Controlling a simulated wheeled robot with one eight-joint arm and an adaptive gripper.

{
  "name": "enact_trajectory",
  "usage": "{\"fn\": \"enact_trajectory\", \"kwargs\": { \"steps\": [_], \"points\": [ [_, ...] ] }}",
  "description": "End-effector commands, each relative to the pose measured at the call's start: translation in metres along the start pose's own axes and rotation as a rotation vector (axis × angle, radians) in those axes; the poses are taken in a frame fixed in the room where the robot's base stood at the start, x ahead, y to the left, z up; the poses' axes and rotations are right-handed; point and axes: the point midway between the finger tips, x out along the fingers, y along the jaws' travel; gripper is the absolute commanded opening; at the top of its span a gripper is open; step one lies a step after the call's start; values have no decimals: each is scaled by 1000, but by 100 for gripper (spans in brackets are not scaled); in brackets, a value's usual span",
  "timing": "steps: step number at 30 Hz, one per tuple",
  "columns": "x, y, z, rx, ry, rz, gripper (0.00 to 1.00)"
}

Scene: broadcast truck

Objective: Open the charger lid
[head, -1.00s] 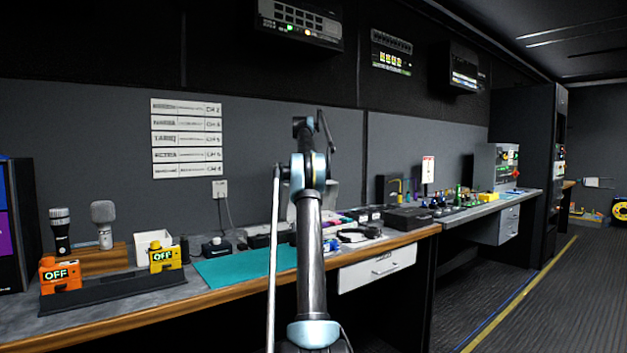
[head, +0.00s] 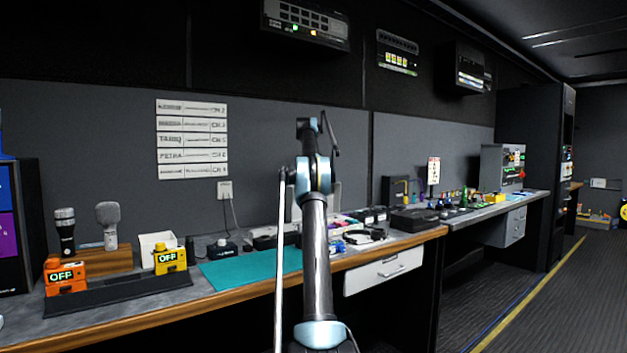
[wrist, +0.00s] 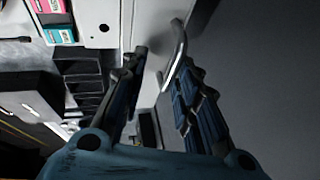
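In the wrist view, my gripper (wrist: 162,58) is open, with its two dark fingers spread apart. A curved metal handle (wrist: 178,48) on a pale panel (wrist: 143,25) shows between and just beyond the fingertips. I cannot tell whether the fingers touch it. The panel may be the charger lid, but I cannot identify it for certain. In the head view, a pale upright panel (head: 334,193) shows behind my arm, partly hidden by it. My gripper (head: 310,125) appears small above the bench, and its fingers are not clear there.
The long bench (head: 120,327) holds microphones, orange and yellow units marked OFF, a teal mat (head: 250,268), headphones (head: 365,236) and a black case (head: 414,219). A white drawer (head: 383,270) is under its edge. The floor to the right (head: 560,320) is clear.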

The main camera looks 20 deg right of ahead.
Motion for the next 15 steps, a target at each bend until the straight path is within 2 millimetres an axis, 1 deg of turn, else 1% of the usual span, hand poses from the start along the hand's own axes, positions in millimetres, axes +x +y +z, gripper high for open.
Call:
{"fn": "enact_trajectory", "kwargs": {
  "steps": [5, 8, 11, 15],
  "points": [
    [-1, 0, 1, -1, -1, 0, 28],
    [-5, 0, 1, -1, -2, 0, 28],
    [-15, -1, 1, -1, -2, 0, 28],
    [-36, -1, 1, -2, -2, 1, 28]
  ]
}}
